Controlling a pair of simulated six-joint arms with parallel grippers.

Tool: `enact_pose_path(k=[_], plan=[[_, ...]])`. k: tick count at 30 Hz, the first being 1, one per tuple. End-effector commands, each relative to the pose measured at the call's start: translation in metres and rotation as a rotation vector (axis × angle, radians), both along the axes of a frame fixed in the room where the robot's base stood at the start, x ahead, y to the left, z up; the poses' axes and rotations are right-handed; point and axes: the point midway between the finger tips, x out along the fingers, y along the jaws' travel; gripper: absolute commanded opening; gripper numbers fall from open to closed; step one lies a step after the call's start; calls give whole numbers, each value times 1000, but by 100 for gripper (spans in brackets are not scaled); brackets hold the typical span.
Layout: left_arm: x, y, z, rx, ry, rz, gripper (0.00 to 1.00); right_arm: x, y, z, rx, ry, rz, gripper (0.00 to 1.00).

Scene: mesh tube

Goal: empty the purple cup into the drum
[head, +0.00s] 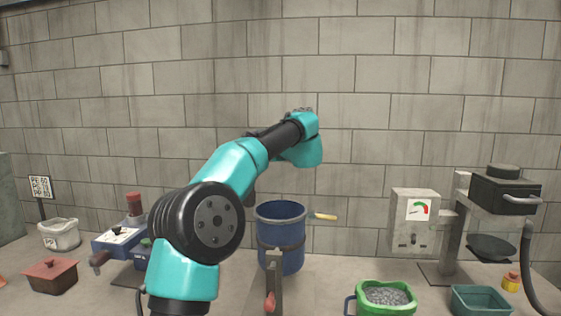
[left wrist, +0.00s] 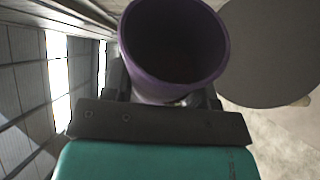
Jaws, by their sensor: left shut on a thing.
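The purple cup (left wrist: 172,88) shows in the left wrist view, its round mouth toward the camera and its inside dark; I cannot make out any contents. My left gripper (left wrist: 168,100) is shut on the cup, with dark fingers either side of it. In the head view my left arm reaches up and over toward the wall; its gripper and the cup are hidden behind the arm's end. The blue drum (head: 281,240) stands upright on the table, open at the top, with a dark band around it. The arm's end is above it in the picture. My right gripper is out of view.
A green mug of grey granules (head: 387,297) and a teal tray (head: 486,300) are at front right. A gauge machine (head: 414,222) stands behind them. A brown lidded pot (head: 51,275) and white bucket (head: 59,234) are at left. A wooden handle (head: 323,217) shows beside the drum.

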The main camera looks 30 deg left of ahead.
Motion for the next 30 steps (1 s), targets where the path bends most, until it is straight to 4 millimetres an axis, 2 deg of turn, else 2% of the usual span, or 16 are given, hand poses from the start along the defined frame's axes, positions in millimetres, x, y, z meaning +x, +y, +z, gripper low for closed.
enact_pose_path(k=[9,30], plan=[[5,-4,7,85,111,-1,28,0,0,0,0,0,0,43],[8,-6,11,137,181,0,28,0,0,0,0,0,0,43]])
